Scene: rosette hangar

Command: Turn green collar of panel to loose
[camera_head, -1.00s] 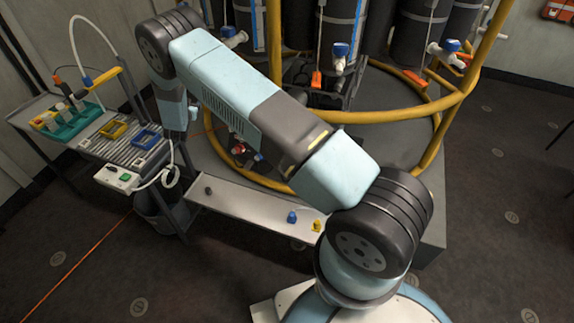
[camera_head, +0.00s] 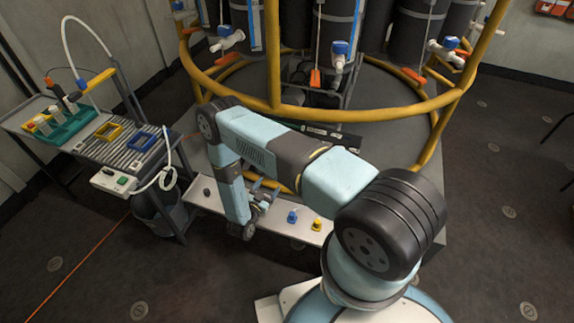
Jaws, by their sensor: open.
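No green collar that I can make out shows in the head view. A long white panel-like ledge (camera_head: 270,222) runs low along the front of the platform. It bears a black knob (camera_head: 207,192), a blue fitting (camera_head: 292,216) and a yellow fitting (camera_head: 317,224). My gripper (camera_head: 270,188) is small and dark in this view, beyond my forearm, above the ledge between the black knob and the blue fitting. Its fingers look apart and empty. My forearm and wrist hide part of the ledge.
A yellow tubular frame (camera_head: 330,112) rings dark cylinders with blue and white valves (camera_head: 340,50) and orange tags. A cart (camera_head: 105,155) with a green tray (camera_head: 68,127), blue and yellow bins stands at left, a bucket (camera_head: 160,215) below. The floor at right is mostly clear.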

